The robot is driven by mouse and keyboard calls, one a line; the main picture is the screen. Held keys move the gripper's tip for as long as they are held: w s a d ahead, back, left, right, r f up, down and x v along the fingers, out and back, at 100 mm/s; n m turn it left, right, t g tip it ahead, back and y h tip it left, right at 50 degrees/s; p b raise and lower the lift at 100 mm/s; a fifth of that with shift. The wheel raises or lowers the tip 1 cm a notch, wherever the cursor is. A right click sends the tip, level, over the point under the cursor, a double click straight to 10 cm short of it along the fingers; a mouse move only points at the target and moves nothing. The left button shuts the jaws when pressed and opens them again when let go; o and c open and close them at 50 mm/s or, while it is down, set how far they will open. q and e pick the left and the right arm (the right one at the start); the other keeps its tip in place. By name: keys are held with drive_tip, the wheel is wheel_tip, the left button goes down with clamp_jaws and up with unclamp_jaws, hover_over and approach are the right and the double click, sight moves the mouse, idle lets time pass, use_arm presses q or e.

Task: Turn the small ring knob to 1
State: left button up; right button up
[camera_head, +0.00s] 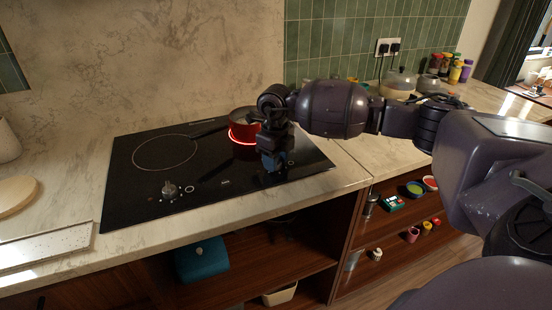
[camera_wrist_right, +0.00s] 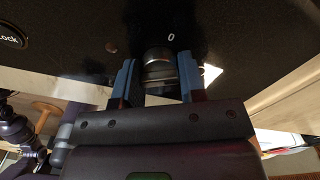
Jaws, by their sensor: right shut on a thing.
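The black glass cooktop (camera_head: 215,175) is set in the marble counter. My right gripper (camera_head: 272,163) is at its front right, pointing down. In the right wrist view my right gripper (camera_wrist_right: 157,82) has its two blue fingers on either side of a dark round knob (camera_wrist_right: 158,58), shut on it. A white "0" mark (camera_wrist_right: 171,36) shows on the glass beside the knob; I cannot read the knob's pointer. The head view hides this knob behind the gripper. Another knob (camera_head: 169,189) stands at the front left. The small ring (camera_head: 243,139) glows red under a pot. My left gripper is not in view.
The red pot (camera_head: 246,122) stands close behind my right gripper, its dark handle pointing left. The large ring (camera_head: 165,152) is bare. A white tray (camera_head: 45,247) lies on the counter at the left. Open shelves (camera_head: 262,248) are below the counter.

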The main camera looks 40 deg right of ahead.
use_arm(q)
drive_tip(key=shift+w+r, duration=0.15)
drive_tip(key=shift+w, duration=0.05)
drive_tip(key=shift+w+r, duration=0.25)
use_arm(e)
drive_tip(key=o, duration=0.9)
wheel_tip(320, 180, up, 10)
drive_tip(key=shift+r+p, duration=0.1)
drive_tip(key=shift+p, duration=0.3)
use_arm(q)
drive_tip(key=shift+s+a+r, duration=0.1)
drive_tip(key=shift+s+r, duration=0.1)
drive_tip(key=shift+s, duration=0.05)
use_arm(e)
drive_tip(key=shift+r, duration=0.35)
drive_tip(key=shift+s+f, duration=0.1)
